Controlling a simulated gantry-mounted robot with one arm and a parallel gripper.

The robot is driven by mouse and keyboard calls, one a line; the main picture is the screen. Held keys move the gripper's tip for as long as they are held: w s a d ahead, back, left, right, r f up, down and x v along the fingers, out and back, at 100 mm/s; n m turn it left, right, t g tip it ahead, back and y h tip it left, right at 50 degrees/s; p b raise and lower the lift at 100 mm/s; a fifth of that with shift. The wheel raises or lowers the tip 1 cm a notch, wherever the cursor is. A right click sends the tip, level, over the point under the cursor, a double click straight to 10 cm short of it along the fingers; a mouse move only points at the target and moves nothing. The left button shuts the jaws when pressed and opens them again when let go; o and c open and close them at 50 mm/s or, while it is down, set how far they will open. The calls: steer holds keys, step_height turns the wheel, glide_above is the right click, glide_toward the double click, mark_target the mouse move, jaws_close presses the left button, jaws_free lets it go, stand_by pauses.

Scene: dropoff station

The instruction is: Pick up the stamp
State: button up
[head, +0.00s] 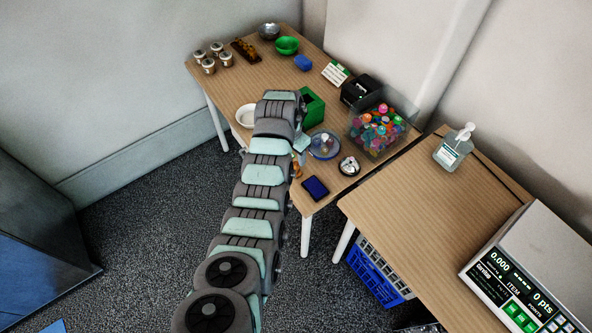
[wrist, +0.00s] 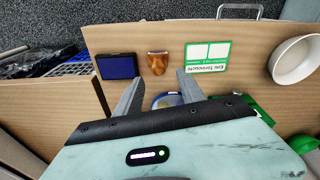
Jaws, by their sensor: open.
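The stamp (wrist: 157,63), with a brown wooden handle, stands on the wooden table (wrist: 225,38) in the wrist view, beside the dark blue ink pad (wrist: 120,66). My gripper (wrist: 160,74) is open and empty. Its two grey fingertips point toward the stamp, which appears just beyond the gap between them. I cannot tell the exact distance. In the head view the stamp (head: 297,170) shows partly behind my arm near the table's front edge, and the ink pad (head: 315,188) lies to its right. My gripper (head: 301,145) is mostly hidden by my arm there.
A green and white card (wrist: 207,57) lies right of the stamp in the wrist view, with a white bowl (wrist: 294,62) farther right. A round blue-rimmed dish (head: 324,144) and a clear bin of colourful items (head: 357,140) stand nearby. A second table (head: 400,205) adjoins at right.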

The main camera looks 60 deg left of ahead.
mark_target(296, 164)
step_height(296, 164, down, 2)
steer(key=shift+w+f, duration=0.1)
steer(key=shift+d+f+b, duration=0.1)
steer(key=shift+f+b, duration=0.3)
steer(key=shift+f, duration=1.45)
steer(key=shift+w+f+b, duration=0.15)
steer(key=shift+f+b, duration=0.15)
steer(key=shift+f, duration=0.4)
jaws_close()
